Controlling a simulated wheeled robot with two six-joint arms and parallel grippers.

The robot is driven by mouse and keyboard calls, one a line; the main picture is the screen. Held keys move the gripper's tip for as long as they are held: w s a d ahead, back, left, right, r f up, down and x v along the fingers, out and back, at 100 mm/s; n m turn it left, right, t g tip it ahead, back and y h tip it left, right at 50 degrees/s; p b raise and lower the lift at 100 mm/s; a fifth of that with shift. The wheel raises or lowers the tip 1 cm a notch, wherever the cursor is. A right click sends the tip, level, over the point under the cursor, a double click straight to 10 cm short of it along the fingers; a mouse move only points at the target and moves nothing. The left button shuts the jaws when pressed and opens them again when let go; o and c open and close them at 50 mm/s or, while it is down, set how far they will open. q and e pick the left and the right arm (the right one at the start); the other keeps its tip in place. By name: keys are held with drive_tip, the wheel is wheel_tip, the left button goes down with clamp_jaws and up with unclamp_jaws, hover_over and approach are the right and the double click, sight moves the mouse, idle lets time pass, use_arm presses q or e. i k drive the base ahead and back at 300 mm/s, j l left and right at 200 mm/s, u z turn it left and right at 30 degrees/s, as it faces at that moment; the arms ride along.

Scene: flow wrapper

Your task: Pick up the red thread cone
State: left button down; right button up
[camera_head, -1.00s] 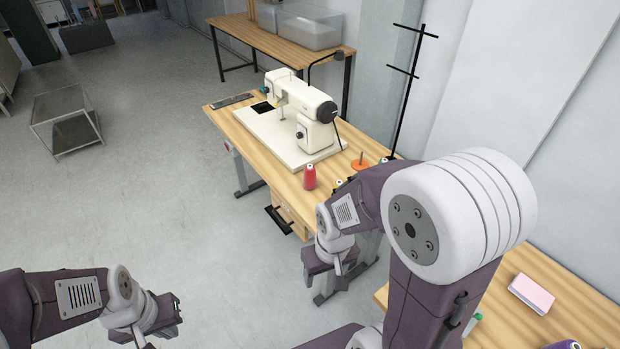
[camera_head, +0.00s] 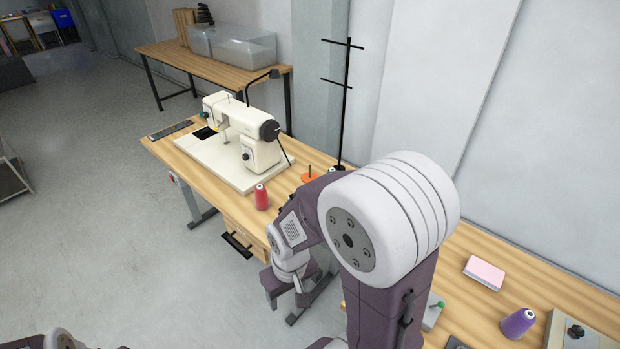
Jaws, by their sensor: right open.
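The red thread cone (camera_head: 262,197) stands upright on the wooden sewing table (camera_head: 160,150), in front of the sewing machine. My right gripper (camera_head: 287,292) hangs in front of the table's near edge, below and to the right of the cone and apart from it. It is open and nothing shows between its fingers. My right arm hides part of the table behind it. Only a bit of my left arm shows at the bottom left edge; its fingers cannot be made out.
A white sewing machine (camera_head: 240,135) stands behind the cone. An orange disc with a peg (camera_head: 309,175) and a black thread stand (camera_head: 345,110) are to its right. A purple cone (camera_head: 518,322) and pink pad (camera_head: 484,272) lie at the right.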

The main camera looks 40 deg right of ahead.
sight(262, 200)
drive_tip(key=i+j+z, duration=0.45)
drive_tip(key=i, duration=0.2)
drive_tip(key=i+j+z, duration=0.4)
drive_tip(key=i+j, duration=0.2)
drive_tip(key=j, duration=0.2)
